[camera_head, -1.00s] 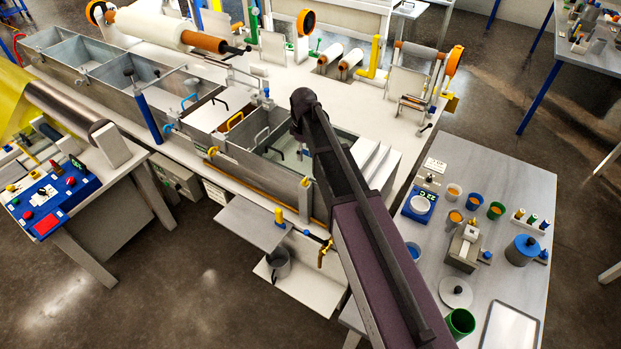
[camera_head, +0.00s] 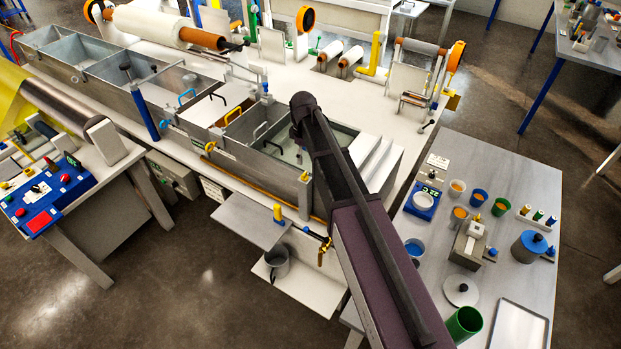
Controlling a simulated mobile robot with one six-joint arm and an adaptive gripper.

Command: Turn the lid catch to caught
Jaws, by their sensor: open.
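The metal bath (camera_head: 180,135) runs diagonally along the white bench. A pale flat lid (camera_head: 203,108) with a dark handle covers one compartment. A small yellow catch-like part (camera_head: 209,148) is on the bath's front wall, below and right of the lid. It is too small to tell whether it is caught. My gripper is hidden behind the arm's end.
An open compartment with liquid (camera_head: 285,145) lies under my arm's end. A blue upright post (camera_head: 145,115) stands by the bath's front wall. A grey shelf (camera_head: 250,222) juts out below. A side table (camera_head: 515,180) with cups is at the right.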

